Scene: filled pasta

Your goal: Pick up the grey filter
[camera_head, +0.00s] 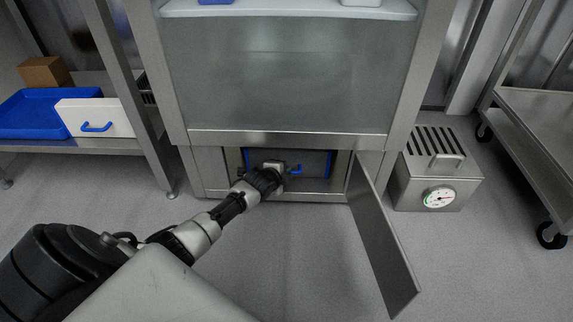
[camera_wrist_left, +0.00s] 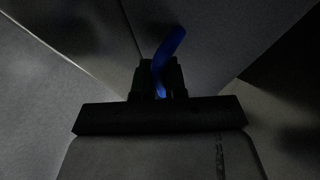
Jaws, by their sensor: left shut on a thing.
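The low compartment (camera_head: 318,187) of the steel cabinet is open. Inside it is a dark grey panel (camera_head: 315,160) with blue strips at its left and right sides, which appears to be the grey filter. A blue handle (camera_head: 297,169) shows in front of it. My left gripper (camera_head: 278,168) reaches into the opening from the left. In the left wrist view the blue handle (camera_wrist_left: 170,48) stands between the fingers of my left gripper (camera_wrist_left: 160,82), which is shut on it. That view is dark, and the arm hides part of the panel. My right gripper is not in view.
The cabinet door (camera_head: 380,238) stands open to the right, over the floor. A steel box with a gauge (camera_head: 437,185) stands beyond it. A shelf at left holds a blue tray (camera_head: 40,115) and a white box with a blue handle (camera_head: 97,118). A wheeled cart (camera_head: 540,130) stands right.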

